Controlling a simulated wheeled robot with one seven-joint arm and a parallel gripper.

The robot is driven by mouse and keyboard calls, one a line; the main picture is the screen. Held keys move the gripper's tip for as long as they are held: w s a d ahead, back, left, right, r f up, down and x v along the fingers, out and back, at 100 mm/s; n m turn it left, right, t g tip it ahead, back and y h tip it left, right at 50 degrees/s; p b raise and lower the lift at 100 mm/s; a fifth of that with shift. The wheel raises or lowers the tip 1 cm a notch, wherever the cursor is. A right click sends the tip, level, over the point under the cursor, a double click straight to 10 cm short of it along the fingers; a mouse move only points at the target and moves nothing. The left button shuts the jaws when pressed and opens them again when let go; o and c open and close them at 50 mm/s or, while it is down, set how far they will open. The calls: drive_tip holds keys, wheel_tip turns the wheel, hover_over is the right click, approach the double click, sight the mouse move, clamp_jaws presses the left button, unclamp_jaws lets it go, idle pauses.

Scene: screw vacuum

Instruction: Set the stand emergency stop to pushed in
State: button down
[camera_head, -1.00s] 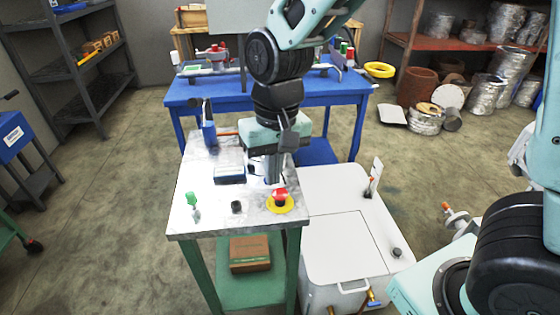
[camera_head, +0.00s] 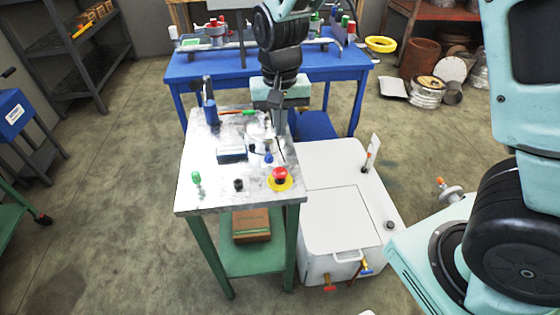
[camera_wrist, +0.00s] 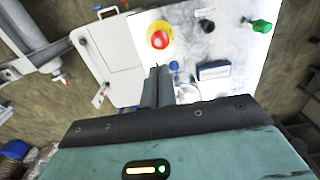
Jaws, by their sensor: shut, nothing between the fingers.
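The stand emergency stop (camera_head: 280,176) is a red mushroom button on a yellow round base, at the front right corner of the metal-topped stand (camera_head: 210,195). In the wrist view the same red button (camera_wrist: 159,39) shows just beyond my fingertips. I cannot tell from these views whether it is pushed in. My gripper (camera_head: 279,132) is shut and empty, its fingers pointing down above the right side of the stand, behind the button and apart from it. The shut fingers also show in the wrist view (camera_wrist: 159,72).
On the stand are a green knob (camera_head: 196,178), a black knob (camera_head: 239,185), a blue-edged box (camera_head: 232,154) and a blue clamp-like tool (camera_head: 210,110). A white cabinet (camera_head: 340,225) stands close on the right. A blue table (camera_head: 210,70) stands behind.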

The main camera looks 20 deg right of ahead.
sight(281, 172)
wheel_tip(281, 172, down, 12)
drive_tip(key=shift+p, duration=0.35)
drive_tip(key=shift+f+b, duration=0.5)
drive_tip(key=shift+f, duration=0.35)
drive_tip(key=shift+s+f, duration=0.25)
drive_tip(key=shift+f, duration=0.05)
drive_tip(key=r+p, duration=0.1)
drive_tip(key=r, duration=0.1)
drive_tip(key=r+p, duration=0.4)
drive_tip(key=shift+w, duration=0.3)
wheel_tip(281, 172, up, 9)
drive_tip(key=b, duration=0.2)
drive_tip(key=shift+r, duration=0.15)
